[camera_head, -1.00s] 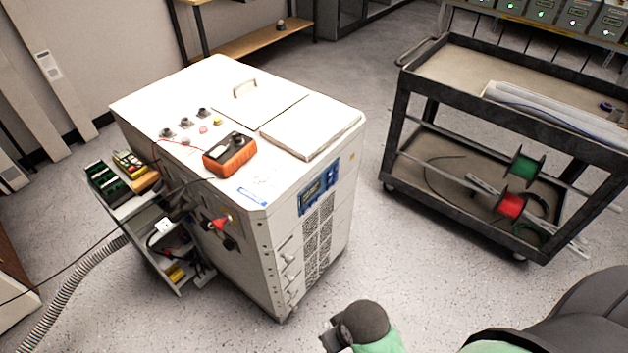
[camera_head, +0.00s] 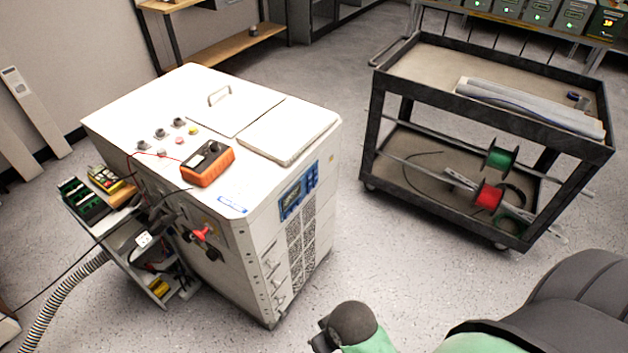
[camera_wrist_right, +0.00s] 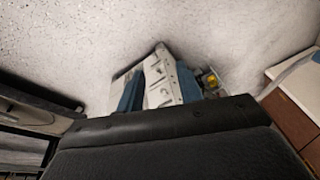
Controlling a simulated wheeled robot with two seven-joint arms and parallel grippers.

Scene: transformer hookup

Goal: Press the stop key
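The white transformer cabinet (camera_head: 110,115) stands left of centre in the head view. Its top carries several dark knobs, a small red button (camera_head: 180,142) and a yellow one (camera_head: 193,129). A blue control panel (camera_head: 298,192) is on its front side; its keys are too small to read, so I cannot tell which is the stop key. Part of my arm (camera_head: 350,326) shows at the bottom, apart from the cabinet.
An orange meter (camera_head: 210,165) with leads lies on the cabinet. A side shelf (camera_head: 115,240) with cables and a grey hose (camera_head: 60,305) are at left. A dark trolley (camera_head: 375,120) with green and red spools stands at right. The floor between is clear.

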